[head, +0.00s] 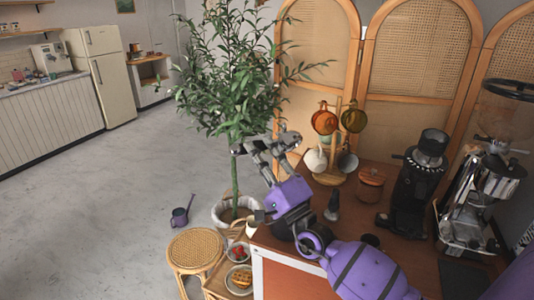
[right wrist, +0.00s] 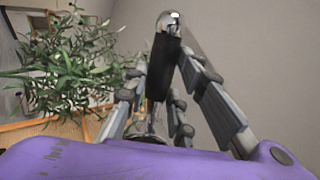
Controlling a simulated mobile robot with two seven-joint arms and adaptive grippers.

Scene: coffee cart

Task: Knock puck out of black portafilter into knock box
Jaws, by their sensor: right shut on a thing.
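My right gripper (head: 272,147) is raised above the left end of the wooden counter, in front of the plant. In the right wrist view it is shut on the black handle of the portafilter (right wrist: 160,68), which stands between the fingers with a shiny metal end (right wrist: 169,20) at the top. The portafilter's basket and any puck in it cannot be made out. I cannot pick out the knock box for sure; my right arm hides part of the counter. My left gripper is not in view.

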